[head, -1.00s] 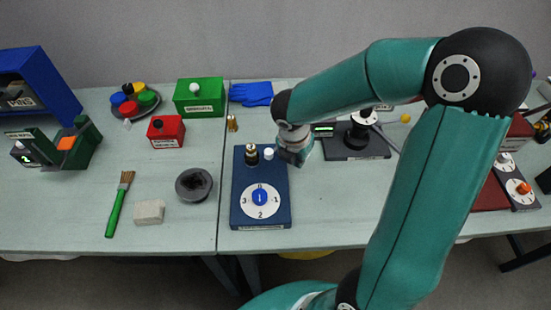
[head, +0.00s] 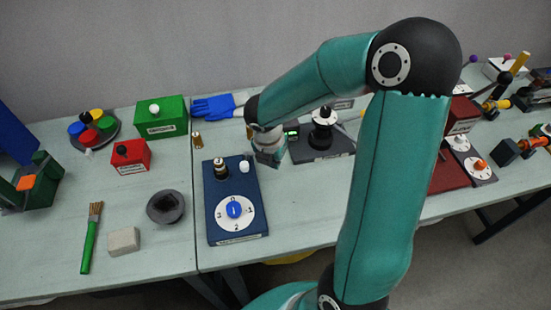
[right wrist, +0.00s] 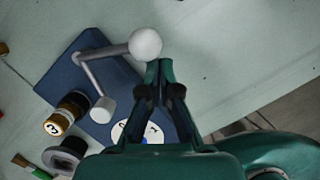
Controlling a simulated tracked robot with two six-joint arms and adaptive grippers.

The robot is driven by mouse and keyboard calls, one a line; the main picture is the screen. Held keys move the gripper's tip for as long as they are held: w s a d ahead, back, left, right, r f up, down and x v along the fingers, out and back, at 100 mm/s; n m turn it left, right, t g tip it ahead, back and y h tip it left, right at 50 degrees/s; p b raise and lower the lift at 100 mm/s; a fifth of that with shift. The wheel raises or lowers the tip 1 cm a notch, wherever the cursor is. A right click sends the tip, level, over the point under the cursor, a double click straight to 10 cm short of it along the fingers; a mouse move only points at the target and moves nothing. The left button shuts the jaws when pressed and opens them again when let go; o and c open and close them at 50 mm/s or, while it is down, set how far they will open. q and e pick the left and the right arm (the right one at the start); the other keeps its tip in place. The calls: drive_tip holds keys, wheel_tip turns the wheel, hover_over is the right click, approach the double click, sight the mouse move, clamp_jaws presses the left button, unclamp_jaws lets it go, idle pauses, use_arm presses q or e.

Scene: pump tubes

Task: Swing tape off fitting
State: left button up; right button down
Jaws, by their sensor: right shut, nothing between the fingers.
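The blue box (head: 238,215) with a numbered dial stands on the table. An upright black and brass fitting (head: 221,168) rises from its back; in the right wrist view the fitting (right wrist: 66,112) shows at left. In the right wrist view the tape (right wrist: 102,109) hangs on a grey bent rod (right wrist: 104,52) that ends in a white ball (right wrist: 145,44). My right gripper (right wrist: 160,72) is shut and empty, its tips close by the ball; touching cannot be told. My left gripper is out of view.
A black-knobbed device (head: 322,140) stands right of the box. A grey round holder (head: 166,207), red box (head: 131,156), green box (head: 161,117) and blue glove (head: 212,107) lie to the left and behind. Brass pieces (head: 197,141) stand behind the box.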

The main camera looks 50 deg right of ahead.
drive_tip(key=shift+w+d+r, duration=0.1)
drive_tip(key=shift+d, duration=0.1)
drive_tip(key=shift+s+a+f+b, duration=0.2)
drive_tip(key=shift+a+f+b, duration=0.15)
drive_tip(key=shift+a, duration=0.1)
drive_tip(key=shift+s+a+f+b, duration=0.2)
drive_tip(key=shift+s+a+b, duration=0.2)
drive_tip(key=shift+a, duration=0.25)
drive_tip(key=shift+s+a+f+b, duration=0.15)
drive_tip(key=shift+s+a+b, duration=0.2)
drive_tip(key=shift+a, duration=0.25)
drive_tip(key=s+p+v, duration=0.1)
drive_tip(key=v, duration=0.9)
drive_tip(key=shift+r, duration=0.15)
drive_tip(key=shift+s, duration=0.15)
